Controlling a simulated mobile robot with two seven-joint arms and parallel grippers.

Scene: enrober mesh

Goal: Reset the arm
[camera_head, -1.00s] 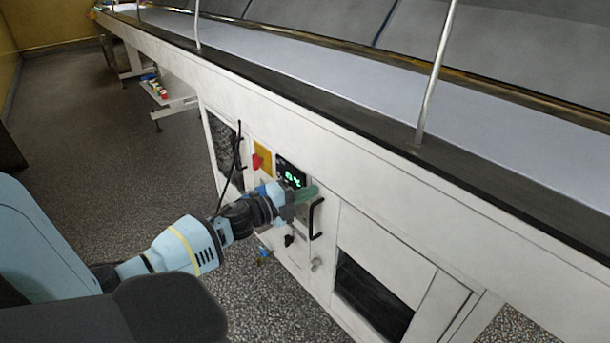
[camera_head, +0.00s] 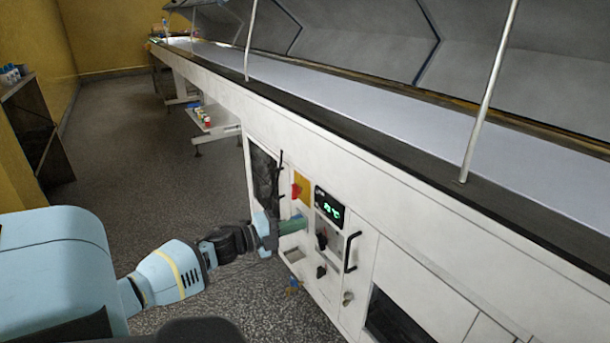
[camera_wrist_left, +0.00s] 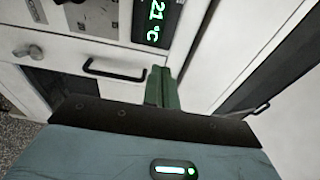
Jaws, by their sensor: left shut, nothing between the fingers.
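My left arm reaches in from the left of the head view toward the front of the white machine. My left gripper (camera_head: 305,224) has its green fingers shut and empty, in front of the control panel, below the red and yellow switch (camera_head: 301,189) and left of the black knobs (camera_head: 322,241). The green fingers (camera_wrist_left: 161,88) also show together in the left wrist view, with nothing between them. I cannot tell whether they touch the panel. My right gripper is not in view.
The lit green temperature display (camera_head: 329,208) and a black door handle (camera_head: 352,252) are close to the gripper. The long conveyor belt (camera_head: 400,120) runs above, with upright metal posts. Open speckled floor (camera_head: 120,150) lies left; a dark shelf (camera_head: 38,130) stands by the yellow wall.

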